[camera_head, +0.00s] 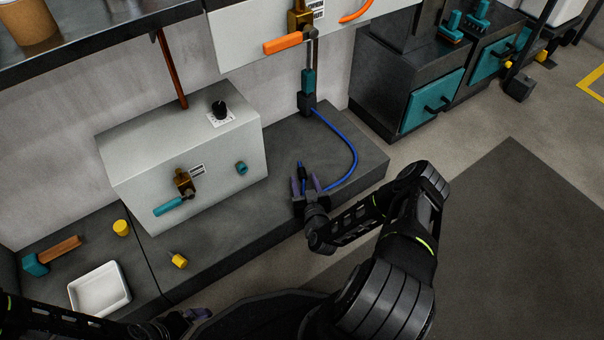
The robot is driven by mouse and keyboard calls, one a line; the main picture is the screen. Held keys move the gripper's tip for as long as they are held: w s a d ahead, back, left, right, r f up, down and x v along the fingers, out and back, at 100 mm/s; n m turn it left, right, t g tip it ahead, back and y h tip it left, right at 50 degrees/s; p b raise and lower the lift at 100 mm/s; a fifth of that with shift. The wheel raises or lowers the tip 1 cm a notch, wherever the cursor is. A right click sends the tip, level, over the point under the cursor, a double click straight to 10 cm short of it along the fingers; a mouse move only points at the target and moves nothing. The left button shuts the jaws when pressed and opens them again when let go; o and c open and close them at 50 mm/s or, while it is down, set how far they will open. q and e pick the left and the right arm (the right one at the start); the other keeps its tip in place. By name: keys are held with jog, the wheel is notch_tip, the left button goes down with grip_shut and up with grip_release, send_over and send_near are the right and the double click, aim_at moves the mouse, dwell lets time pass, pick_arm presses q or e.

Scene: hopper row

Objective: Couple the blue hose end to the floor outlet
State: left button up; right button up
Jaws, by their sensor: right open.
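The blue hose (352,145) leaves a dark block (307,103) by the wall, curves right and comes back to my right gripper. A small dark piece with a blue tip (300,164), probably the hose end, stands between the fingers of my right gripper (304,186). That gripper is open, at the front edge of the dark ledge; I cannot tell whether its fingers touch the piece. I cannot tell which fitting is the floor outlet. My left gripper (196,314) is at the bottom edge, partly hidden, its jaws unclear.
A light grey box (160,150) with a teal-handled valve (174,204) and a black knob stands on the ledge (230,232). Yellow pieces (179,260), a white tray (72,288) and a wooden-handled tool (58,250) lie left. Open floor lies right.

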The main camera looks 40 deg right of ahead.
aim_at(304, 178)
jog(key=b+x, duration=0.1)
jog(key=x, duration=0.1)
jog(key=b+x, duration=0.1)
jog(key=x, duration=0.1)
jog(key=shift+s+d+f, duration=0.1)
jog(key=shift+s+f, duration=0.05)
jog(key=shift+f, duration=0.1)
jog(key=shift+w+d+b, duration=0.15)
jog(key=shift+w+b, duration=0.15)
jog(key=shift+w, duration=0.1)
jog(key=shift+r, duration=0.1)
jog(key=shift+c, duration=0.3)
grip_shut()
